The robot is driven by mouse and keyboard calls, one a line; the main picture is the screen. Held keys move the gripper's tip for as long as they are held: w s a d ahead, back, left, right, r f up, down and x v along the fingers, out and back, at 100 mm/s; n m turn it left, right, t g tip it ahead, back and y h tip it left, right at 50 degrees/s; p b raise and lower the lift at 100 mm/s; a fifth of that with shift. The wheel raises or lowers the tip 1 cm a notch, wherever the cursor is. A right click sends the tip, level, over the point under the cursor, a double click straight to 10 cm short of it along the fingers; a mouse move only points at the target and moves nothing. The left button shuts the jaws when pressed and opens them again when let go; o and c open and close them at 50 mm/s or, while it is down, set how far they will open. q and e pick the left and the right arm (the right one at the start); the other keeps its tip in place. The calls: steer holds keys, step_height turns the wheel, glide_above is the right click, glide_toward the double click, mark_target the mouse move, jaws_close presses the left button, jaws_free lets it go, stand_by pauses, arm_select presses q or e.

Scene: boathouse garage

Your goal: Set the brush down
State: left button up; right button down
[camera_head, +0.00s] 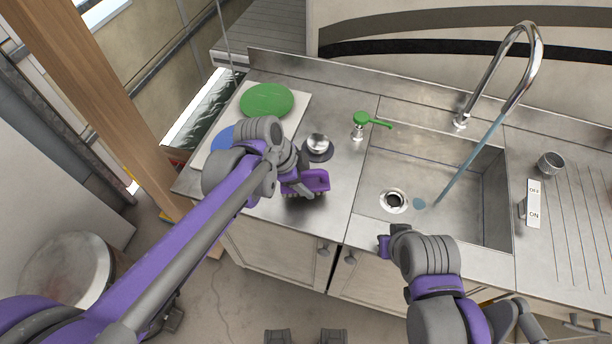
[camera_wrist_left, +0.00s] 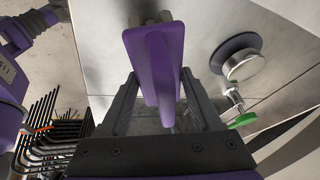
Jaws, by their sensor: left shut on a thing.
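A purple brush (camera_head: 318,181) is held by my left gripper (camera_head: 300,186) over the left part of the steel counter (camera_head: 345,185), near its front edge. In the left wrist view the purple brush (camera_wrist_left: 157,62) sits between the two dark fingers of my left gripper (camera_wrist_left: 163,100), its bristle end toward the top. I cannot tell whether the bristles touch the counter. My right arm is at the front edge below the sink; its gripper (camera_head: 384,246) is mostly hidden by its own wrist.
Behind the brush are a round metal knob on a dark disc (camera_head: 318,146) and a green-handled tap (camera_head: 362,122). A green plate (camera_head: 267,100) and a blue plate (camera_head: 222,138) lie on a white board at left. Water runs from the tall faucet (camera_head: 520,65) into the sink (camera_head: 455,185).

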arm_select(q)
steer(key=shift+f, duration=0.3)
arm_select(e)
steer(key=shift+s+f, duration=0.1)
steer(key=shift+f, duration=0.15)
arm_select(q)
steer(key=shift+f+b, duration=0.45)
steer(key=shift+f, duration=0.25)
arm_select(e)
steer(key=shift+s+f, duration=0.2)
steer(key=shift+f, duration=0.35)
arm_select(q)
steer(key=shift+f, duration=0.35)
arm_select(e)
steer(key=shift+f, duration=0.25)
arm_select(q)
steer(key=o, duration=1.3)
steer(key=shift+c, duration=0.2)
steer(key=shift+r, duration=0.15)
steer(key=v, duration=1)
steer(key=shift+a+r, duration=0.15)
steer(key=shift+r, duration=0.1)
arm_select(e)
steer(key=shift+w+r, duration=0.2)
steer(key=shift+r, duration=0.4)
